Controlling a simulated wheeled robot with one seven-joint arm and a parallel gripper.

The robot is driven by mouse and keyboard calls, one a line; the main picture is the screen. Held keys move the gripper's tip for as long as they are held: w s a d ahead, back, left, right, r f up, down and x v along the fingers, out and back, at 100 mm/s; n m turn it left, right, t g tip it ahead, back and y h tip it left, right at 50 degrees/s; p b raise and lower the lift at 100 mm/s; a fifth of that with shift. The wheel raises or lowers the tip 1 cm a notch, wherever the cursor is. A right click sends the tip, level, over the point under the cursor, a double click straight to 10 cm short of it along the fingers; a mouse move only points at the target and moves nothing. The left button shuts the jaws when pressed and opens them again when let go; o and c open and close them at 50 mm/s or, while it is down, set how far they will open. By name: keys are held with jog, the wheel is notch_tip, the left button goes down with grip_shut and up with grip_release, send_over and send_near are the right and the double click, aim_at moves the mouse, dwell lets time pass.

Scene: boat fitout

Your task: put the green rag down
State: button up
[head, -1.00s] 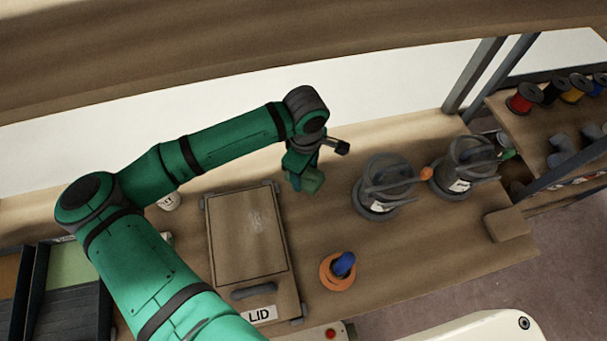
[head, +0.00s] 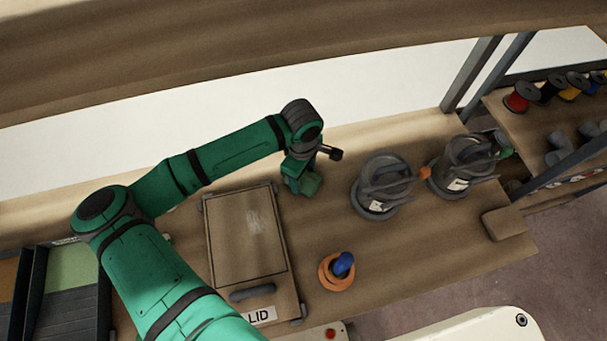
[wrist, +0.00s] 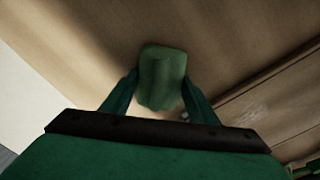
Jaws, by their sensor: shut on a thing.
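My gripper (head: 300,184) is shut on the green rag (head: 311,184), over the bench between the lid-marked board and the grey pots. In the wrist view the green rag (wrist: 162,75) is bunched between the two green fingers of my gripper (wrist: 160,100), with bench wood around it. Whether the rag's lower end touches the bench I cannot tell. The fingers partly hide the rag in the head view.
A wooden panel marked LID (head: 246,240) lies left of the gripper. Two grey pots (head: 384,190) (head: 463,170) stand to the right. An orange ring with a blue piece (head: 337,272) lies in front. Bare bench (head: 420,240) shows at front right.

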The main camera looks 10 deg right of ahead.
jog(key=shift+s+a+f, duration=0.15)
jog(key=shift+a+f, duration=0.1)
jog(key=shift+f, duration=0.3)
jog(key=o, duration=1.1)
jog(key=shift+d+f, duration=0.1)
jog(key=shift+r, duration=0.65)
notch_tip(320, 180, up, 12)
jog(key=shift+r, duration=0.15)
jog(key=shift+w, duration=0.2)
